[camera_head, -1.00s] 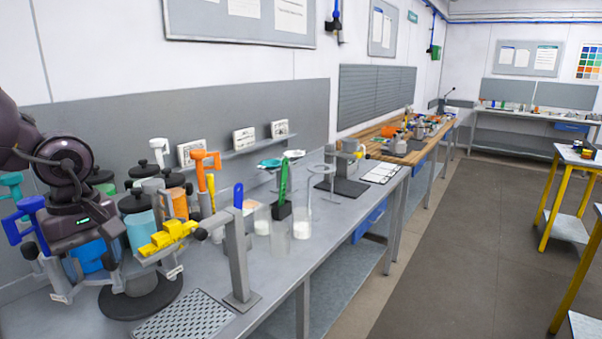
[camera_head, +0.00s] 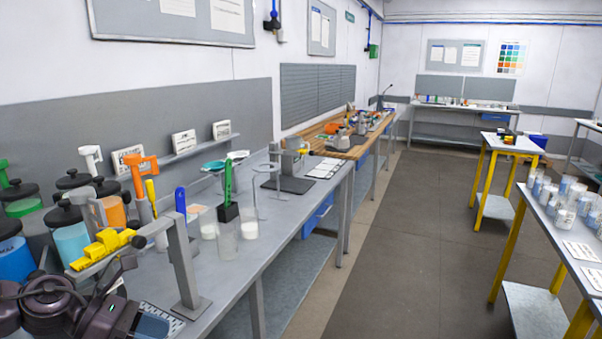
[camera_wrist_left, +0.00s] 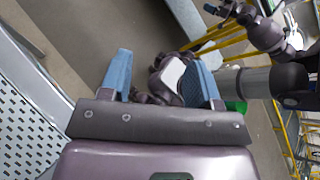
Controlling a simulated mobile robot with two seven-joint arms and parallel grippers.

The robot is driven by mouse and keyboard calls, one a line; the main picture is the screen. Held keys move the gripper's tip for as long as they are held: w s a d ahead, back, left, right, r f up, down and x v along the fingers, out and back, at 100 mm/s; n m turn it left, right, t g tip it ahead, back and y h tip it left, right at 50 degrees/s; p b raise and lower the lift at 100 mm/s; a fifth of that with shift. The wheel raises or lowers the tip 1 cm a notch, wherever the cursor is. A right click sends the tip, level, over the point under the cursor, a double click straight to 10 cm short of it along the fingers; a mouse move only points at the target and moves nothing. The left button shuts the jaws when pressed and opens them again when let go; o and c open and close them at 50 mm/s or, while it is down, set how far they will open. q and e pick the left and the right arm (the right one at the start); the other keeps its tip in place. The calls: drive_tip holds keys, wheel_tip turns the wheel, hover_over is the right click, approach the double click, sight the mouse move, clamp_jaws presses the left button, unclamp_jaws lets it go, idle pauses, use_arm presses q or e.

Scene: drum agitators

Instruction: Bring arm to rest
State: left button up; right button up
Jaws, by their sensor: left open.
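My left arm lies low in the bottom left corner of the head view, in front of the long grey bench. Its gripper (camera_head: 150,325) is only partly seen there, with one blue finger near the perforated mat. In the left wrist view the two blue fingers of my left gripper (camera_wrist_left: 163,78) stand wide apart with nothing held between them. The grey floor and parts of my own body show beyond them. My right gripper (camera_wrist_left: 226,10) shows small at the top of the left wrist view; its jaws are too small to read.
Open floor (camera_head: 400,240) is at the right, before yellow-legged tables.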

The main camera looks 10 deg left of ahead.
use_arm(q)
wheel_tip(320, 180, down, 12)
drive_tip(key=w+d+n+t+y, duration=0.25)
drive_tip(key=n+t, duration=0.85)
drive_tip(key=n, duration=1.3)
drive_tip(key=s+f+n+g+y, duration=0.1)
drive_tip(key=s+f+n+y, duration=0.3)
drive_tip(key=f+n, duration=0.4)
drive_tip(key=s+d+f+n+g+y+b, duration=0.1)
drive_tip(key=s+f+n+g+y, duration=0.1)
drive_tip(key=s+f+n+y, duration=0.3)
wheel_tip(320, 180, down, 4)
drive_tip(key=s+n, duration=0.1)
drive_tip(key=n, duration=0.6)
drive_tip(key=shift+d+n+g, duration=0.2)
drive_tip(key=shift+n+g, duration=0.1)
drive_tip(key=shift+n, duration=0.1)
drive_tip(key=shift+r, duration=0.1)
